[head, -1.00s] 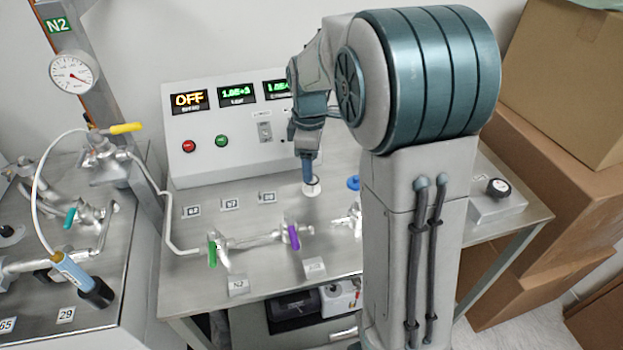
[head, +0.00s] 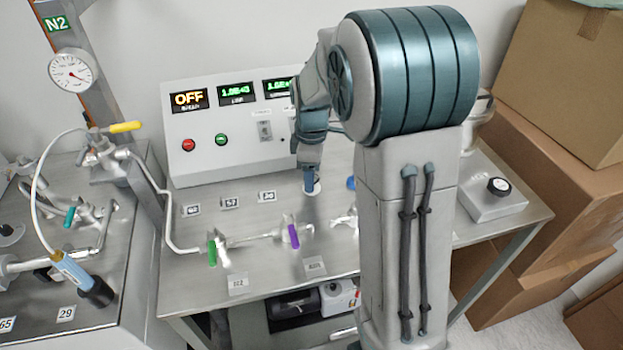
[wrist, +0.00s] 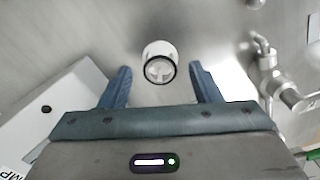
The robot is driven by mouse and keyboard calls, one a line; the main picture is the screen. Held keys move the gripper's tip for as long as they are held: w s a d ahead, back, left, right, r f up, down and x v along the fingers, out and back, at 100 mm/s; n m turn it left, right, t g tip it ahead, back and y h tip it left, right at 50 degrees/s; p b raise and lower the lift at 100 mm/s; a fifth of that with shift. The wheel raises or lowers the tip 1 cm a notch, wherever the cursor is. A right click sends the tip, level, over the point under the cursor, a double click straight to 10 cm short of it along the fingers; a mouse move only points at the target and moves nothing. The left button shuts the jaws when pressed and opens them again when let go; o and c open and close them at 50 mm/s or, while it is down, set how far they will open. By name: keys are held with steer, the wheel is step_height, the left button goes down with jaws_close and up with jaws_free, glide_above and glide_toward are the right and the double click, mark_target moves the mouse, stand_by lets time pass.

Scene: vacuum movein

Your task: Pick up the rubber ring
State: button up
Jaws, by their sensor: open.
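In the wrist view a black rubber ring (wrist: 160,84) sits around the rim of a short white cylindrical piece (wrist: 158,48) that stands on the steel bench top. My gripper (wrist: 159,78) is open, with one blue finger on the left and one on the right of the ring. A gap shows on each side, and nothing is held. In the head view my gripper (head: 309,186) is down over the bench at the white piece (head: 316,189), mostly covering it. The ring cannot be made out there.
A control box (head: 225,150) stands behind, its display reading OFF. Valves with green (head: 212,253) and purple (head: 293,236) handles lie on pipework in front. A blue part (head: 351,183) is right of my gripper. Cardboard boxes (head: 540,185) stand at the right.

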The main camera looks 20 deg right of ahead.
steer(key=c, duration=0.9)
steer(key=shift+c, duration=0.2)
steer(key=shift+r, duration=0.15)
